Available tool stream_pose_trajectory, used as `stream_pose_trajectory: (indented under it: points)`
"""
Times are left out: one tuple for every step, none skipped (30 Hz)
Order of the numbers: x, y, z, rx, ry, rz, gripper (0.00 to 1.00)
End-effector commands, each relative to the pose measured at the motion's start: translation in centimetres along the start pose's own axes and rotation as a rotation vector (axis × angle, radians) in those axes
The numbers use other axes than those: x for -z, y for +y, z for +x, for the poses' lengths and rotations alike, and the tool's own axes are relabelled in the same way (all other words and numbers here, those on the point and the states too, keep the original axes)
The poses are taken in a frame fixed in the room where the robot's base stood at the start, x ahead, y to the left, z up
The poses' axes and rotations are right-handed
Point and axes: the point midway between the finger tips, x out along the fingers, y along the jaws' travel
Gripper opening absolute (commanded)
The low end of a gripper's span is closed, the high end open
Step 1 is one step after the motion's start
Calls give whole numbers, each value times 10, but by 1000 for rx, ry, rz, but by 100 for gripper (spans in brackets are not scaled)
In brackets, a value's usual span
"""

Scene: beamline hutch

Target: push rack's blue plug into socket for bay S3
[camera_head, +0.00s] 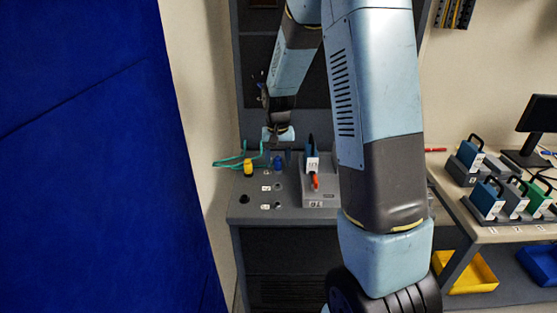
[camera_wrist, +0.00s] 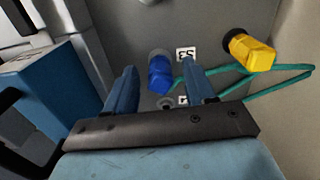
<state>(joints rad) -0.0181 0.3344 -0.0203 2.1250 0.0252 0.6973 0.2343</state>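The blue plug (camera_wrist: 160,76) stands at a grey socket collar (camera_wrist: 158,54) beside a label reading S3 (camera_wrist: 186,54). I cannot tell how deep it sits. In the head view the blue plug (camera_head: 278,163) is at the far end of the row of sockets on the grey bench panel. My gripper (camera_wrist: 160,68) is open above it, with one finger on each side of the plug and visible gaps between. In the head view my gripper (camera_head: 278,150) hangs over the panel. A teal cable runs near the plug in the wrist view.
A yellow plug (camera_head: 248,168) with a teal cable (camera_head: 230,163) stands left of the blue plug. A blue curtain (camera_head: 90,150) fills the left. Several modules sit on the right table.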

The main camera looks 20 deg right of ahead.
Motion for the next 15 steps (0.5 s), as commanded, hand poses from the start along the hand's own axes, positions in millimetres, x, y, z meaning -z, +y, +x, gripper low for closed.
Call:
stream_pose_trajectory:
  points:
    - [0, 0, 0, 0, 0, 0, 56]
    - [0, 0, 0, 0, 0, 0, 56]
    - [0, 0, 0, 0, 0, 0, 56]
    - [0, 0, 0, 0, 0, 0, 56]
    - [0, 0, 0, 0, 0, 0, 56]
    - [0, 0, 0, 0, 0, 0, 56]
    - [0, 0, 0, 0, 0, 0, 56]
    - [0, 0, -1, 0, 0, 0, 56]
    - [0, 0, -3, 0, 1, 0, 56]
    - [0, 0, -5, 0, 1, 0, 56]
    - [0, 0, -7, 1, 2, 0, 56]
    - [1, 0, -11, 1, 3, 0, 56]
    - [1, 0, -15, 1, 3, 0, 56]
    - [1, 0, -20, 1, 3, 0, 56]
    - [1, 0, -26, 1, 5, 0, 56]
